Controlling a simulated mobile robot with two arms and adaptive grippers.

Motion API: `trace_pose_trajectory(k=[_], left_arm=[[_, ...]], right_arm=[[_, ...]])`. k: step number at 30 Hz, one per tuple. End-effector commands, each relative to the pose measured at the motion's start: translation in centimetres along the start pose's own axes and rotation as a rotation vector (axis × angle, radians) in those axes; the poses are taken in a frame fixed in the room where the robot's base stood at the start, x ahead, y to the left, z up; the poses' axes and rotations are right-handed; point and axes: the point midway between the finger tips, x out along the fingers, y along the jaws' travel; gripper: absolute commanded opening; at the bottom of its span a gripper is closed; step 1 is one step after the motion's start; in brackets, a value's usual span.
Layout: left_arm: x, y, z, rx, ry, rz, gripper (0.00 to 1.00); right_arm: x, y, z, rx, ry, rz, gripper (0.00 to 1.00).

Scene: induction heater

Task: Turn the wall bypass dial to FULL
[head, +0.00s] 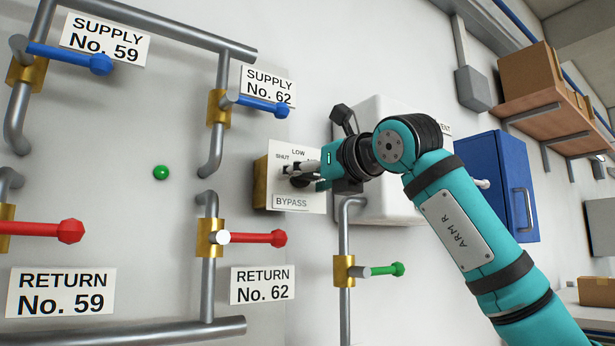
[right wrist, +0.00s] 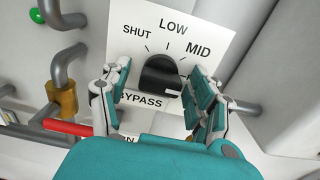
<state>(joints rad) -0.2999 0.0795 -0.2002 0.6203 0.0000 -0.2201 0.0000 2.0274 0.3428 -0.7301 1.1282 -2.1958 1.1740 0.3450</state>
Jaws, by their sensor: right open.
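The bypass dial is a black knob (right wrist: 158,72) on a white plate (right wrist: 212,38), seen in the right wrist view. SHUT, LOW and MID are printed around it and BYPASS below; no FULL label is readable, with my finger covering part of the right side. A small pale mark shows at the knob's lower right. My right gripper (right wrist: 161,78) is open, one finger on each side of the knob; I cannot tell whether they touch it. In the head view the plate (head: 283,153) is partly hidden by my right gripper (head: 302,172). My left gripper is not in view.
Left of the dial are pipes with blue supply handles (head: 262,106) and red return handles (head: 250,238). A green-handled valve (head: 385,270) sits below the gripper. A white wall box (head: 390,205) is behind my right arm, with a blue cabinet (head: 500,180) farther right.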

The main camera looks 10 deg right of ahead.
Motion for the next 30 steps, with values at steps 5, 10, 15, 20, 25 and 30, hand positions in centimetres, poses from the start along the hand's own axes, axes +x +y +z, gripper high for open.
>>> trace_pose_trajectory(k=[5,10,15,20,25,30], left_arm=[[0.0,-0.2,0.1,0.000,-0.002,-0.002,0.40],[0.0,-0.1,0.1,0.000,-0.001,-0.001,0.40],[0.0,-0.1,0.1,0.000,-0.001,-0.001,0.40],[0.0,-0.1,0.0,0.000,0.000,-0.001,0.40],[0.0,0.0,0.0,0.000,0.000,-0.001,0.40],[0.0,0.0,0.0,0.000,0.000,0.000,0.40]], right_arm=[[-0.7,-0.1,0.2,0.000,-0.004,0.000,0.62],[-3.4,-0.1,0.1,-0.003,-0.005,-0.002,0.62],[-7.2,-0.1,0.1,-0.002,-0.005,-0.002,0.62],[-10.1,-0.1,0.1,-0.001,-0.003,-0.001,0.62],[-11.7,0.0,0.0,-0.001,0.000,0.000,0.62],[-12.1,0.0,0.0,0.000,0.000,0.000,0.62]])
